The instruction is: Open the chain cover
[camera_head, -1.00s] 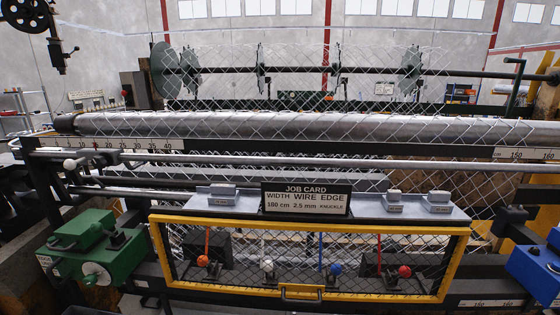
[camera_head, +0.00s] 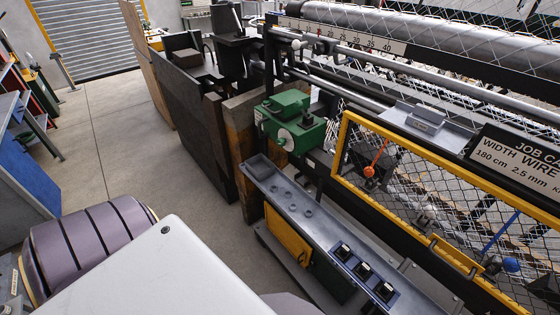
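A yellow panel (camera_head: 288,235) is on the low machine unit below the grey control ledge, in the middle of the picture. It appears shut. A yellow-framed mesh guard (camera_head: 443,255) with a handle stands to its right and also appears closed. I cannot tell which of the two is the chain cover. Neither of my grippers is in view.
The grey control ledge (camera_head: 312,222) carries several dark switches. A green gearbox (camera_head: 292,120) stands behind it. Dark panels (camera_head: 200,130) border the open floor (camera_head: 110,130) on the left. A blue cabinet (camera_head: 25,180) stands at the left edge.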

